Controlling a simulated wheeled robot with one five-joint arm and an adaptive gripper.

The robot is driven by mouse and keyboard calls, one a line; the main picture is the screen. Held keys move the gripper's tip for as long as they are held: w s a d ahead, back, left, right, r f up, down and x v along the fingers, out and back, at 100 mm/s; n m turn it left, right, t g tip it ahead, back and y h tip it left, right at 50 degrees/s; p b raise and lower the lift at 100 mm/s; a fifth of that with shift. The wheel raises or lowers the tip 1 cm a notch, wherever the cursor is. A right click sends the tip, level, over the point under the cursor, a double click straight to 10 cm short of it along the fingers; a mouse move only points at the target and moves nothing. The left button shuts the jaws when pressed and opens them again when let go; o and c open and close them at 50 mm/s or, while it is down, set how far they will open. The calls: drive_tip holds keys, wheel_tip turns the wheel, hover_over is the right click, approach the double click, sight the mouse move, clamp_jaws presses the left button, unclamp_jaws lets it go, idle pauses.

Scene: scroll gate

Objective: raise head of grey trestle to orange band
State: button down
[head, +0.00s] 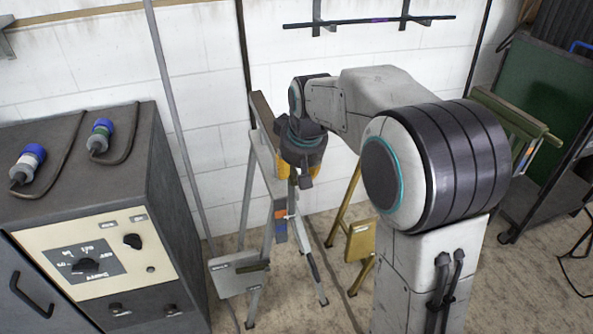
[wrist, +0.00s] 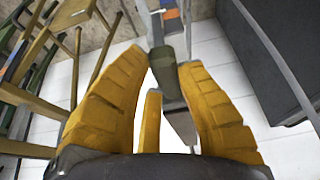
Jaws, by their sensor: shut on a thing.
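The grey trestle (head: 247,195) stands against the white wall, left of my arm, with splayed legs and a brown-topped head beam (head: 263,112). An orange band (head: 281,214) with blue below it shows on its post; the orange band also shows at the top of the wrist view (wrist: 171,14). My gripper (head: 286,170) is at the trestle's upper right side, pointing down. In the wrist view its yellow fingers (wrist: 167,75) straddle a dark olive block (wrist: 165,63) on a grey bar. They are shut on this part of the trestle. The exact contact is partly hidden.
A dark cabinet (head: 152,190) with a dial panel stands at the left. A yellow trestle (head: 361,241) stands just right of the grey one. A green-panelled cart (head: 553,92) is at the right. A thin rail (head: 365,22) runs along the wall.

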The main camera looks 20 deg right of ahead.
drive_tip(key=shift+w+r, duration=0.2)
drive_tip(key=shift+r, duration=0.35)
drive_tip(key=c, duration=1.3)
unclamp_jaws()
drive_tip(key=shift+c, duration=0.2)
drive_tip(key=o, duration=0.6)
drive_tip(key=shift+s+f, duration=0.15)
drive_tip(key=shift+f, duration=0.1)
drive_tip(key=shift+c, duration=0.2)
drive_tip(key=v, duration=1.2)
drive_tip(key=shift+a, duration=0.1)
drive_tip(key=s+r+g+p, duration=0.1)
drive_tip(key=s+r+p, duration=0.2)
drive_tip(key=s+p, duration=1.3)
drive_tip(key=s, duration=0.6)
drive_tip(key=shift+s+a+p, duration=0.15)
drive_tip(key=shift+a+p, duration=0.1)
drive_tip(key=shift+p, duration=0.1)
